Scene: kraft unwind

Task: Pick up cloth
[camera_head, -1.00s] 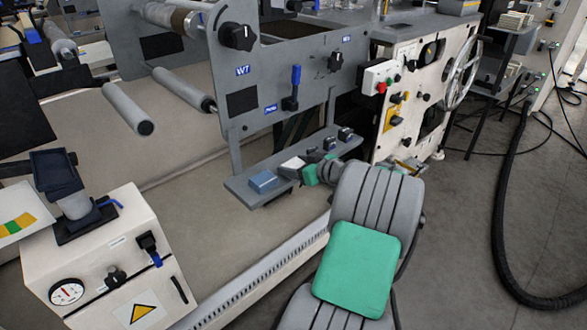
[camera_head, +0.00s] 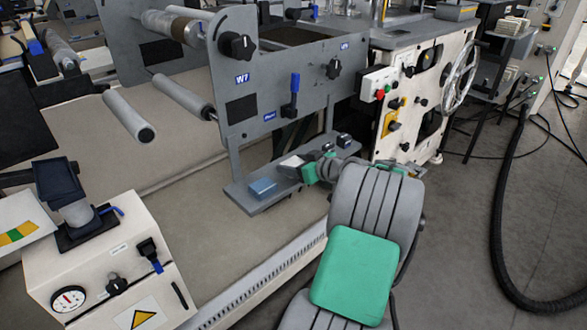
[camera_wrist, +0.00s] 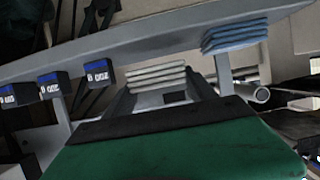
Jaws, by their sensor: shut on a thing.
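A white folded cloth (camera_wrist: 156,76) sits between the fingers of my gripper (camera_wrist: 162,92) in the wrist view. In the head view my gripper (camera_head: 298,164) is at the grey shelf below the machine panel, shut on the same pale cloth (camera_head: 290,161). The cloth appears slightly above the shelf, but I cannot tell the gap. A blue folded cloth (camera_head: 263,188) lies on the shelf's left end, apart from my gripper. It also shows in the wrist view (camera_wrist: 235,33).
The grey shelf (camera_head: 243,203) also carries small dark boxes with blue labels (camera_wrist: 52,83) beside my gripper. The machine panel (camera_head: 265,95) with knobs and a lever rises above it. A white cabinet (camera_head: 110,262) stands at the lower left.

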